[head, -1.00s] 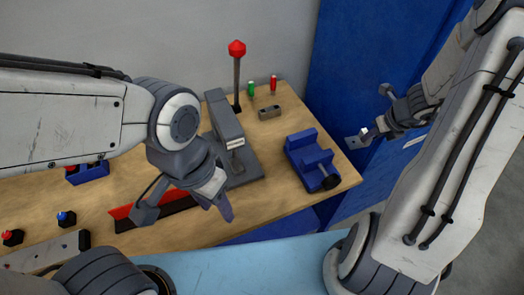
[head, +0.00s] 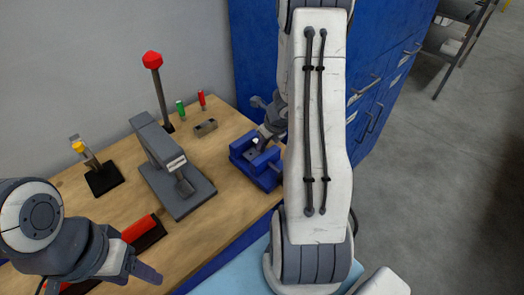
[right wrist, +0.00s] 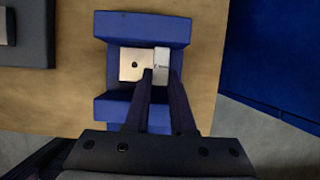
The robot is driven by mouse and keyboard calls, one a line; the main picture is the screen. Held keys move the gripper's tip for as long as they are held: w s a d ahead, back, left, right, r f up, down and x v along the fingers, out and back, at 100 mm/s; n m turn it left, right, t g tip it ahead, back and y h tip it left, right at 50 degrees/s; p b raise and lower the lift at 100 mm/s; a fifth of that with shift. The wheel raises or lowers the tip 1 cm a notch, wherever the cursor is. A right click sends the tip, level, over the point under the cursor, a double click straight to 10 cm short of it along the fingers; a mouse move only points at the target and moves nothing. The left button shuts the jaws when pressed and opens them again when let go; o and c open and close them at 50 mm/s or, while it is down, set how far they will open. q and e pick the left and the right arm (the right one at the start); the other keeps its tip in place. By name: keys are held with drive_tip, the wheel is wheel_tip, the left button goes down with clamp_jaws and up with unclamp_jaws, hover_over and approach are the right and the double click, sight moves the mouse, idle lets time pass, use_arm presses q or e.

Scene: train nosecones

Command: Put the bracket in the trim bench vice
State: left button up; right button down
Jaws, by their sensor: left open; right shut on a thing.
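The blue trim bench vice (head: 262,176) stands at the right front corner of the wooden bench. In the right wrist view its two blue jaws (right wrist: 142,27) lie above and below a gap. The bracket (right wrist: 134,65), a small pale metal piece with a hole in a flat plate and a raised silver flange, is in that gap. My right gripper (right wrist: 160,73) is shut on the bracket's flange. I cannot tell whether the bracket rests on the vice bed. In the head view my right gripper (head: 260,142) is at the vice, and my left gripper (head: 105,280) is open and empty.
A grey press (head: 178,182) stands left of the vice. Behind are a red-topped post (head: 157,85), green and red handled tools (head: 202,100) and a small block (head: 206,127). A blue cabinet (head: 380,75) is beyond the bench's right edge.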

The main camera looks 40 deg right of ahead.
use_arm(q)
drive_tip(key=shift+f, duration=0.4)
use_arm(e)
drive_tip(key=shift+f, duration=0.55)
use_arm(q)
drive_tip(key=shift+f, duration=0.1)
use_arm(e)
drive_tip(key=shift+f, duration=0.15)
drive_tip(key=c, duration=1.2)
unclamp_jaws()
drive_tip(key=shift+f+b, duration=0.1)
drive_tip(key=shift+b, duration=0.2)
drive_tip(key=o, duration=0.4)
drive_tip(key=shift+o, duration=0.2)
